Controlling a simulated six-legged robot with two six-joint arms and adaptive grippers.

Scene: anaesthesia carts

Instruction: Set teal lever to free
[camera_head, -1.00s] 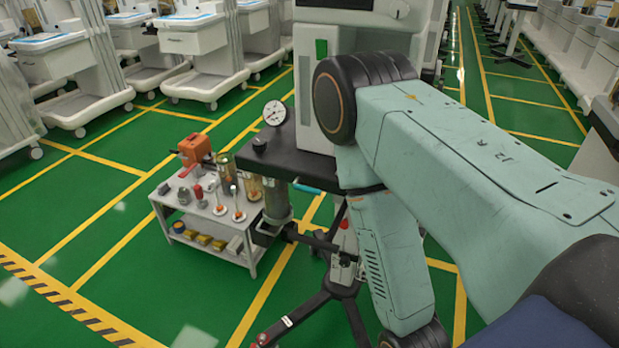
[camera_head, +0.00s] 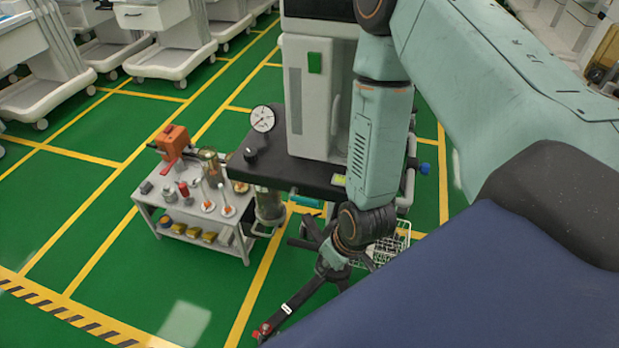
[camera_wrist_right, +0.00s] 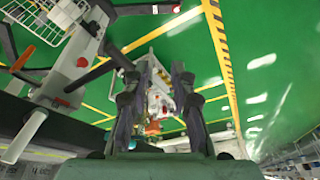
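The teal lever (camera_head: 306,201) shows in the head view as a short teal bar below the front edge of a cart's black worktop (camera_head: 290,172). I cannot make out its setting marks. My right arm comes in from the right, its wrist just right of and below the lever. In the right wrist view my right gripper (camera_wrist_right: 162,78) has its two fingers apart with nothing held between them. I cannot pick out the teal lever in the right wrist view. My left gripper is not in view.
A pressure gauge (camera_head: 262,119) stands at the worktop's left. A low white trolley (camera_head: 228,222) with an orange device (camera_head: 172,142) stands to its left. A wire basket (camera_head: 393,246) sits behind my wrist. Green floor at left is open.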

